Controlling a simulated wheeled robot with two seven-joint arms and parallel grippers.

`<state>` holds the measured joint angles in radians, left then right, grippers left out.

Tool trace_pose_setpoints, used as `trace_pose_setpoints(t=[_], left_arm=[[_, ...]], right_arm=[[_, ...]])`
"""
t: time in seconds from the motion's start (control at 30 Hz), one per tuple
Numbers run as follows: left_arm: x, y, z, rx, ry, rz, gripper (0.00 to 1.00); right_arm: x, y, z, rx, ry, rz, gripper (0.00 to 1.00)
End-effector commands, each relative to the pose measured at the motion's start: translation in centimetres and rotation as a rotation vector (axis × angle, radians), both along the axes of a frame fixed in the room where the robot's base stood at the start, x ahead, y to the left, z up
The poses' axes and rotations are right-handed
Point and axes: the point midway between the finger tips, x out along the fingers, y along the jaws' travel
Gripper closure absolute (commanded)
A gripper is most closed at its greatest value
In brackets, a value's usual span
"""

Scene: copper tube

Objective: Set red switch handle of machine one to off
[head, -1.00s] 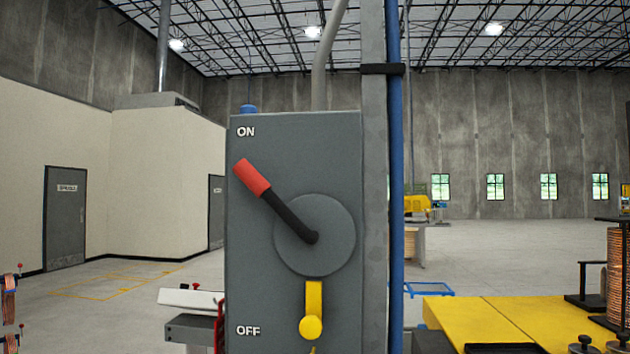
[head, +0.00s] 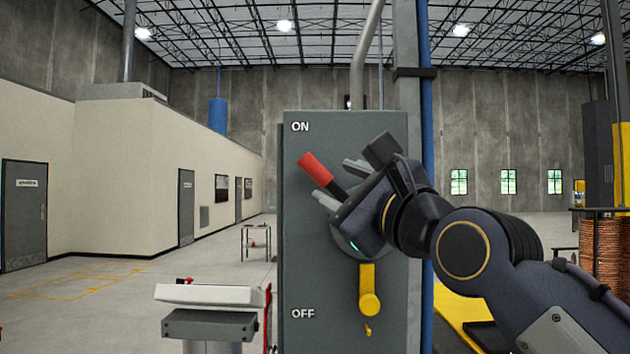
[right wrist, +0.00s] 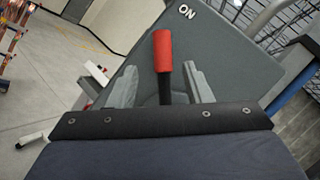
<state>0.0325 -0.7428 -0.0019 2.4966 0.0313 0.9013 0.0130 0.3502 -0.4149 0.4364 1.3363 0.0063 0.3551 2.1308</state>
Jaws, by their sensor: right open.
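The grey switch box (head: 305,240) stands upright with ON at its top and OFF at its bottom. Its red-tipped handle (head: 316,170) points up and left, toward ON. My right gripper (head: 339,184) is at the handle, its two fingers open on either side of the black shaft. In the right wrist view the red grip (right wrist: 163,52) stands between the open fingers (right wrist: 163,88), beyond their tips, with a gap at each side. My right gripper and arm cover most of the round pivot plate. My left gripper is not in view.
A yellow latch (head: 368,290) hangs on the box below the pivot. A grey post with a blue pipe (head: 425,90) runs up behind the box at the right. A white-topped stand (head: 212,294) is at lower left. Open floor lies at the left.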

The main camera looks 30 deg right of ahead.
Motion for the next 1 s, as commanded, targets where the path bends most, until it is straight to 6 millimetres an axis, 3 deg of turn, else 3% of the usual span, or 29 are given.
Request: trace_pose_setpoints(t=[0.5,0.87,1.0], left_arm=[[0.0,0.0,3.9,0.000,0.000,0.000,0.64],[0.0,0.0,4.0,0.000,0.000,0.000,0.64],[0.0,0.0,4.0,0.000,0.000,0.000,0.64]], right_arm=[[6.7,-0.1,2.4,0.015,-0.004,0.001,0.55],[7.3,0.0,2.3,0.014,-0.006,0.002,0.55],[7.2,0.0,2.3,0.014,-0.006,0.003,0.72]])
